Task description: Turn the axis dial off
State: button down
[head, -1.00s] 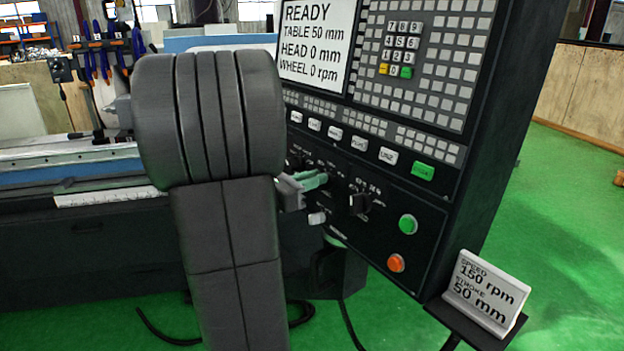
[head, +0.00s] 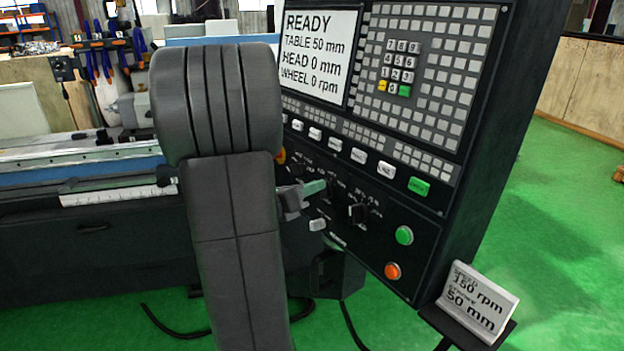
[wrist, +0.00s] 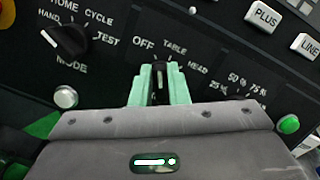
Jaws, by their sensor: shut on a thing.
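The axis dial (wrist: 160,82) is a dark knob on the black control panel, with the labels OFF, TABLE and HEAD around its top in the wrist view. Its pale pointer line points up in that view, roughly between OFF and TABLE; the exact setting is hard to tell. My gripper (wrist: 160,88) has its two green fingers on either side of the knob, shut on it. In the head view my gripper (head: 314,188) reaches the panel from the left, and the fingers and my arm hide most of the dial.
The mode dial (wrist: 68,40) is left of the axis dial in the wrist view. Another dark knob (head: 358,213), a green button (head: 404,235) and an orange button (head: 393,271) are to the right. The screen (head: 318,55) reads READY, table 50 mm. A sign (head: 478,301) stands lower right.

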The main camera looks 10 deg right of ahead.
jog(key=shift+n+y+p, duration=0.3)
jog(key=shift+n+p, duration=0.5)
jog(key=shift+n, duration=0.5)
jog(key=shift+a+f, duration=0.1)
jog(key=c, duration=1.4)
grip_release()
jog(key=shift+a, duration=0.1)
jog(key=b+v, duration=0.2)
jog(key=v, duration=1.1)
jog(key=shift+s+a, duration=0.15)
jog(key=shift+s, duration=0.1)
jog(key=shift+w+f, duration=0.1)
jog(key=p+x, duration=0.2)
jog(key=x, duration=1.1)
